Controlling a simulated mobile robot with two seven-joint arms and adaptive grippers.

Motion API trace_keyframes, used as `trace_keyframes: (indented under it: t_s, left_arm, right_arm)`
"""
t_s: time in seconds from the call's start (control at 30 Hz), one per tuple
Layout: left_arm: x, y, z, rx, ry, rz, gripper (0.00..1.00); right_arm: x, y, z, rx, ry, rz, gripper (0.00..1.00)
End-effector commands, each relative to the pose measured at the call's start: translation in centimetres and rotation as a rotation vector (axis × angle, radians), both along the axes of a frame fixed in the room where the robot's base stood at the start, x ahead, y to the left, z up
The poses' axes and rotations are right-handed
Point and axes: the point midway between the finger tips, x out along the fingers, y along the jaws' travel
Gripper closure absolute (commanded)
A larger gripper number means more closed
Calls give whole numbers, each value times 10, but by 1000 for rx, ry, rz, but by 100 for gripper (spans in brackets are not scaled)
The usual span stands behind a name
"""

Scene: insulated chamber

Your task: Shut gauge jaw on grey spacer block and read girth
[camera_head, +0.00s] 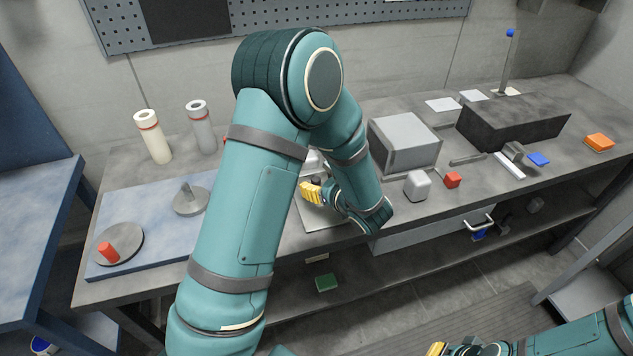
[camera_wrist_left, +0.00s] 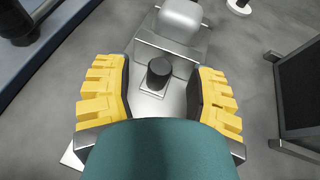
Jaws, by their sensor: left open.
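In the left wrist view, a metal gauge (camera_wrist_left: 160,98) with a short black knob (camera_wrist_left: 159,72) lies between the yellow fingers of my left gripper (camera_wrist_left: 162,98). The gripper is open, with a finger on each side of the knob and gaps visible. A rounded light grey block (camera_wrist_left: 181,20), apparently the spacer block, sits at the gauge's far end; jaw contact is unclear. In the head view, my left gripper (camera_head: 316,193) is low over the bench, and my arm hides much of the gauge. My right gripper (camera_head: 437,350) shows only slightly at the bottom edge.
A blue mat (camera_head: 160,220) with round discs lies left, near two upright cylinders (camera_head: 153,137). A dark block (camera_head: 512,123) stands further right.

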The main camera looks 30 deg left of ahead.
Motion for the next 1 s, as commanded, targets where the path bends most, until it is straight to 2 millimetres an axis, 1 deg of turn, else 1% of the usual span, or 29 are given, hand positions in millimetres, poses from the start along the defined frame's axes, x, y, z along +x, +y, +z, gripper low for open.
trace_keyframes:
  t_s: [0.1,0.2,0.5,0.53,0.57,0.6,0.67,0.7,1.0]
  left_arm:
    - [5,10,-6,-1,1,1,44]
    - [7,15,-7,-1,0,0,44]
    - [8,17,-8,-1,0,0,44]
    - [8,17,-8,-1,0,0,41]
    - [8,17,-8,-1,0,0,52]
    - [8,17,-8,-1,0,0,66]
    - [8,17,-8,-1,0,0,87]
    - [8,17,-8,-1,0,0,100]
    - [8,16,-8,-1,0,0,100]
  right_arm:
    - [1,0,-2,0,-1,0,100]
    - [1,0,-3,0,-2,-1,100]
    - [1,0,-3,0,-2,-1,100]
    - [1,0,-3,0,-2,-1,100]
    - [1,0,-3,0,-2,-1,100]
    - [1,0,-3,0,-2,-1,100]
    - [1,0,-3,0,-2,-1,100]
    - [1,0,-3,0,-2,-1,100]
    - [1,0,-3,0,-2,-1,100]
